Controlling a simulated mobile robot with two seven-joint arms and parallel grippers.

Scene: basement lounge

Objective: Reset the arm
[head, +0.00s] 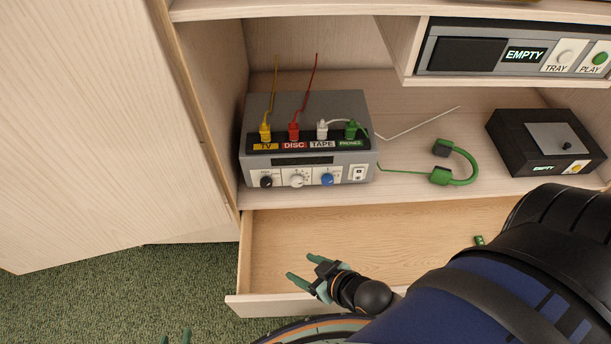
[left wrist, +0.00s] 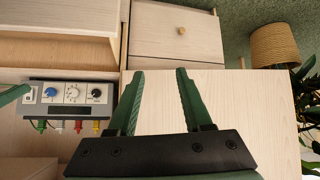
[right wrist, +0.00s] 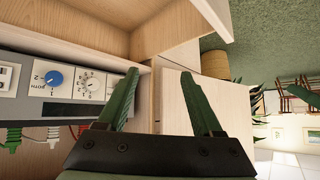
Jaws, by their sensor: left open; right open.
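My right gripper (head: 300,267) is open and empty, above the front left part of the open drawer (head: 275,235). Its green fingers also show spread in the right wrist view (right wrist: 159,74), with nothing between them. Only the green fingertips of my left gripper (head: 177,338) show at the bottom edge of the head view. In the left wrist view the left gripper (left wrist: 160,72) is open and empty, in front of a pale wooden panel (left wrist: 225,95).
A grey switch box (head: 310,105) with coloured plugs stands on the shelf above the drawer. Green headphones (head: 465,165) and a black box (head: 545,140) are to its right. A small green item (head: 479,240) lies in the drawer. Green carpet (head: 120,290) is clear at left.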

